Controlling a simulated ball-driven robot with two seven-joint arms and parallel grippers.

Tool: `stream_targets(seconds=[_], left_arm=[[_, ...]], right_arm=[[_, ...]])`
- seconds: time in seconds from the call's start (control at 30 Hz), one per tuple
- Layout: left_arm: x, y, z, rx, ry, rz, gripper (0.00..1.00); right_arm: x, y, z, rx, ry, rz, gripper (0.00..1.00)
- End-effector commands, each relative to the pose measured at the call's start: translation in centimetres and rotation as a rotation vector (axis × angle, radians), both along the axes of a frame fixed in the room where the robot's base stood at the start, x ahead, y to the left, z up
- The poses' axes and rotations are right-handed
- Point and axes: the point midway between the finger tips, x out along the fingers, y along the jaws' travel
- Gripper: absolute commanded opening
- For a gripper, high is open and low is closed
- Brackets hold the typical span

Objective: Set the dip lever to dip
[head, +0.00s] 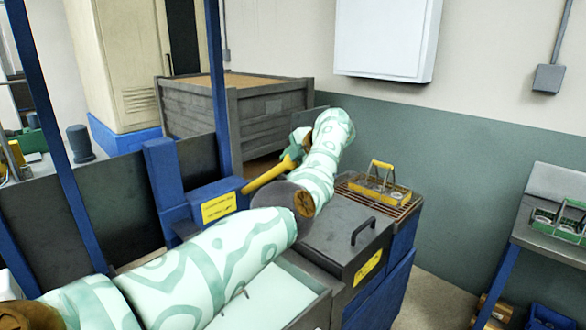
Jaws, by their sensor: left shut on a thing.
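The dip lever is a yellow bar (265,177) in the head view. It slants up to the right from a blue housing with a yellow label (218,206). My left gripper (294,157) is at the lever's upper end and is shut on it; its fingers are small and partly hidden by my patterned left arm. My right gripper is not in view.
A dark lidded box (345,238) with a black handle stands right of the lever. A yellow-handled carrier (379,186) sits on a grate behind it. A large grey crate (236,108) stands behind the lever. A bench with a green carrier (560,222) is at far right.

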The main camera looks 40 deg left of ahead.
Motion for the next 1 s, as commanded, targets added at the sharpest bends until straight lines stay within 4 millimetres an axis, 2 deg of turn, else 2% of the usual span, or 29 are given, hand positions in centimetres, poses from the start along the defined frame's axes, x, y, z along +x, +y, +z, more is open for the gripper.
stream_targets(seconds=[0.3,0.33,0.4,0.77,0.87,1.0], left_arm=[[-0.1,0.4,0.5,0.011,-0.002,0.002,0.02],[-0.1,0.4,0.5,0.011,-0.003,0.001,0.51],[-0.1,0.4,0.5,0.01,-0.003,0.002,0.65],[-0.1,-0.3,0.8,0.005,-0.002,0.001,0.65],[-0.2,-1.6,2.0,0.005,-0.003,0.0,0.65],[-0.4,-4.2,4.5,0.004,-0.006,-0.002,0.65]], right_arm=[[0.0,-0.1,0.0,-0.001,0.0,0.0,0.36],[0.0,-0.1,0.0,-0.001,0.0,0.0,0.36],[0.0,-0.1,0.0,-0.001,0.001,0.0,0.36],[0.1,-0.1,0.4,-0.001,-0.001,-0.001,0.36],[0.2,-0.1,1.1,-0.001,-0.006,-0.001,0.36],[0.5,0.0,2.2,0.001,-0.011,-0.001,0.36]])
